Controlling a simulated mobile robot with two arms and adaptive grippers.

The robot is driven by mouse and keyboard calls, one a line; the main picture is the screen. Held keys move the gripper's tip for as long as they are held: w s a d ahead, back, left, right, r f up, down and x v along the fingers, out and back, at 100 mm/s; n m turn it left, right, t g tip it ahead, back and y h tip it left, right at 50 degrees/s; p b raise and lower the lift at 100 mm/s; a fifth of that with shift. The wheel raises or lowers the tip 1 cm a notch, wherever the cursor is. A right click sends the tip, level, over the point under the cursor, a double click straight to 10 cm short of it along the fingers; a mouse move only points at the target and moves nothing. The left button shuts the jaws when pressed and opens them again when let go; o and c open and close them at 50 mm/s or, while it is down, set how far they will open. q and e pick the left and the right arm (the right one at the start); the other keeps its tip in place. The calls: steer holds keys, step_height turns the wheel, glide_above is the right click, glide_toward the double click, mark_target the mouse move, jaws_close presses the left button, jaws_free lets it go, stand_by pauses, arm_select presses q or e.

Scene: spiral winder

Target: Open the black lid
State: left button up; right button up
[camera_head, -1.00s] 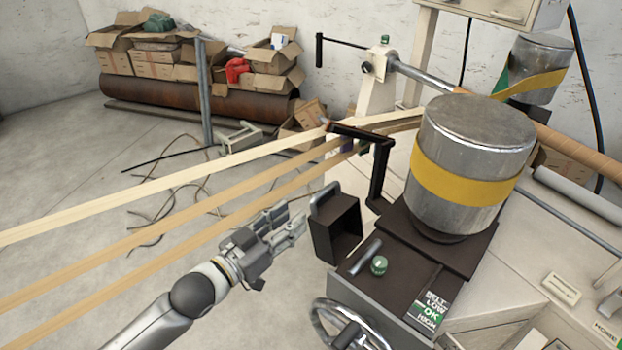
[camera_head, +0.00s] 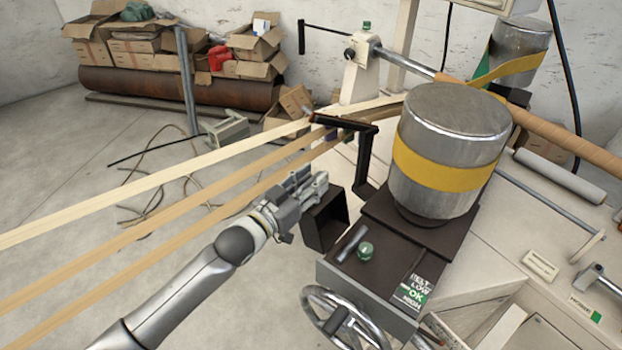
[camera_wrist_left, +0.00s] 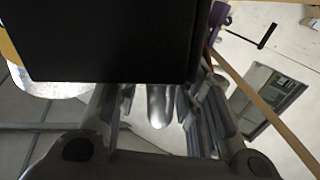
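The black lid (camera_head: 326,226) is a dark, box-shaped piece at the left side of the machine's dark housing, left of the big metal drum. Its recessed face shows in the head view. My left gripper (camera_head: 316,184) is at its upper left edge and covers its handle there. In the left wrist view the black lid (camera_wrist_left: 110,40) fills the upper left. A rounded silver handle (camera_wrist_left: 158,106) sits between the fingers of my left gripper (camera_wrist_left: 155,118). The fingers are apart, with gaps visible beside the handle. My right gripper is not in view.
The drum (camera_head: 450,145) with a yellow band stands on the housing. A handwheel (camera_head: 345,318) and green knob (camera_head: 365,251) are near the lid. A black crank frame (camera_head: 366,160) rises behind it. Long tan strips (camera_head: 150,225) run past my left arm.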

arm_select(q)
steer(key=shift+c, duration=0.2)
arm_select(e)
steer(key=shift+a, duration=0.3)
arm_select(q)
jaws_close()
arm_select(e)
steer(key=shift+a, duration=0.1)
